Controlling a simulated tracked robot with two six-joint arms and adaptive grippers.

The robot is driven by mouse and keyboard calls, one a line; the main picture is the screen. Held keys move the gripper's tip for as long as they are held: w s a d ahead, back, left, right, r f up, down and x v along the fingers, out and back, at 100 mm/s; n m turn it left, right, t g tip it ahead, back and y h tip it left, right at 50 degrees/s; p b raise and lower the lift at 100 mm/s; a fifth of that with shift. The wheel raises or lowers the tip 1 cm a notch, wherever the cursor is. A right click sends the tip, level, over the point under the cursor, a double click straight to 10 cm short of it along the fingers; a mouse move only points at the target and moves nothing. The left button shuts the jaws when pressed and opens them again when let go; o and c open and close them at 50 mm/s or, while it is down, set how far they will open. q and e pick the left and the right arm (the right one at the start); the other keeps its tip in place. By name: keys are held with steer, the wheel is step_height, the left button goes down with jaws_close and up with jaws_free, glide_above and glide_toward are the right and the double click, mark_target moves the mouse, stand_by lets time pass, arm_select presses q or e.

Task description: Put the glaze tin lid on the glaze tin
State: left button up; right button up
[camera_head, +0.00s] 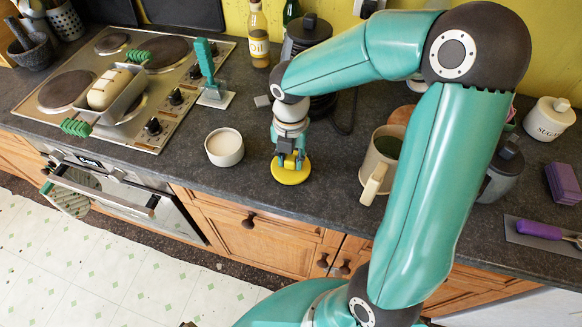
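The glaze tin seems to be the small white round pot (224,147), open at the top with pale contents, on the dark counter left of my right gripper. The glaze tin lid seems to be the yellow disc (290,175) directly below my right gripper (290,164). The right gripper points down, its fingertips at the middle of the disc. The fingers hide that middle, so I cannot tell whether they are closed on a knob. I cannot tell whether the disc rests on the counter or is slightly raised. My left gripper is out of view.
A beige mug (380,165) stands right of the lid. A hob (70,88) with a bread tin (115,97) is at the left; a green-handled scraper (210,75) stands beside it. A bottle (258,38) is behind. The counter between pot and lid is clear.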

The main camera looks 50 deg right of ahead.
mark_target(290, 158)
jaws_close()
steer(key=shift+w+r+p, duration=0.1)
steer(key=shift+r+p, duration=0.2)
steer(key=shift+r, duration=0.1)
stand_by(0.4)
steer(key=shift+r+p, duration=1.6)
steer(key=shift+r, duration=0.15)
